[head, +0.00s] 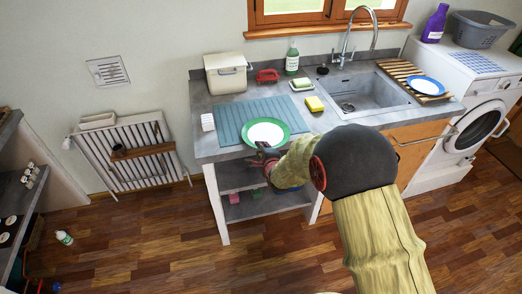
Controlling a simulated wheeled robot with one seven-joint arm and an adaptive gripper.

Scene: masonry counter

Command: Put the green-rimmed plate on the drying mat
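The green-rimmed plate (264,132) has a white centre and lies flat over the front part of the blue-grey ribbed drying mat (256,108). Its front edge reaches close to the counter's front edge. I cannot tell whether it rests on the mat or is held just above it. My gripper (266,152) is at the plate's front rim, at the counter edge. Its fingertips are small and partly hidden, so whether they are shut on the rim is unclear.
A white tumbler-like item (208,122) stands left of the mat. A yellow sponge (314,104), soap dish (302,85), green bottle (292,60) and bread bin (226,75) stand around it. The sink (372,92) is right; a blue-rimmed plate (426,86) lies on a wooden rack.

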